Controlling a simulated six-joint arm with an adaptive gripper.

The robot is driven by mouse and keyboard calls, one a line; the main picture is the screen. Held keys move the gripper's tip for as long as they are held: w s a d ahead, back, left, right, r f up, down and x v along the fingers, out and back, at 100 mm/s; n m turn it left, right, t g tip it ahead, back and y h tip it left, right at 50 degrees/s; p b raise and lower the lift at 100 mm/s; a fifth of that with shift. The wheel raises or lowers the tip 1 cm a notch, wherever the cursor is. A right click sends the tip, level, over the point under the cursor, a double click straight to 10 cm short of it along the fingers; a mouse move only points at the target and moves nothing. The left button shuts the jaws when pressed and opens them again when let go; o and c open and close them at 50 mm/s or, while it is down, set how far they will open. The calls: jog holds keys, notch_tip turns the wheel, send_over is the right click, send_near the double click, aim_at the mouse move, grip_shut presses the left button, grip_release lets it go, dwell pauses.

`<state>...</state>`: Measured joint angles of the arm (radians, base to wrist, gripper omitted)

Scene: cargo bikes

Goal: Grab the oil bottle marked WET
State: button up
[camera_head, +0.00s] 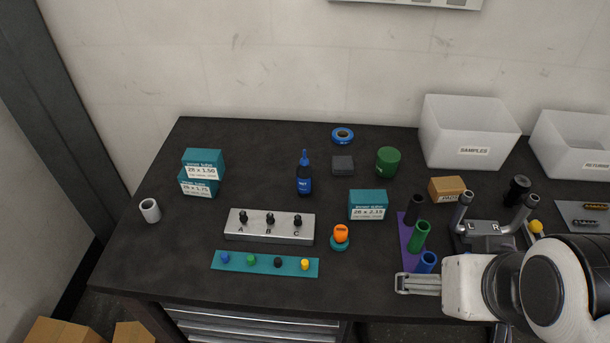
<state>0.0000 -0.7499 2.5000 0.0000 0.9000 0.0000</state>
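A blue bottle (304,184) with a narrow pointed tip stands upright near the middle of the dark table. It has small white lettering on its front, too small to read with certainty; no other bottle like it shows. My gripper (402,284) is at the table's front edge on the right, pointing left, well apart from the bottle. Its fingers are small and seen from the side, so their opening is unclear. I see nothing held in it.
A metal block (270,229) marked A, B, C stands in front of the bottle. A teal box (368,205) and an orange-topped item (341,235) are to its right, and a dark grey block (343,165) behind. Stacked boxes (203,171) are left.

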dwell(0.3)
jog(key=c, duration=1.6)
jog(key=w+a+t+y, duration=0.1)
jog(key=w+a+t, duration=0.25)
jog(key=w, duration=0.95)
jog(key=n+t+y, duration=0.2)
jog(key=t, duration=0.2)
send_near(304, 172)
jog(key=w+d+r, duration=0.1)
jog(key=d+r, duration=0.6)
jog(key=d, duration=0.1)
jog(key=shift+w+a+f+n+t+y, duration=0.15)
jog(key=shift+w+a+f+t+y, duration=0.15)
jog(key=shift+a+f+t, duration=0.65)
jog(key=shift+w+a+f+n+t+y, duration=0.25)
jog(key=shift+w+a+f+t, duration=0.25)
jog(key=shift+a+f, duration=0.9)
jog(key=shift+w+a+f+n+t+y, duration=0.1)
jog(key=shift+w+a+f+t+y, duration=0.2)
jog(key=shift+a+f+t, duration=0.85)
jog(key=shift+a+r+g, duration=0.35)
jog(key=shift+a+g, duration=0.05)
jog(key=shift+g, duration=0.05)
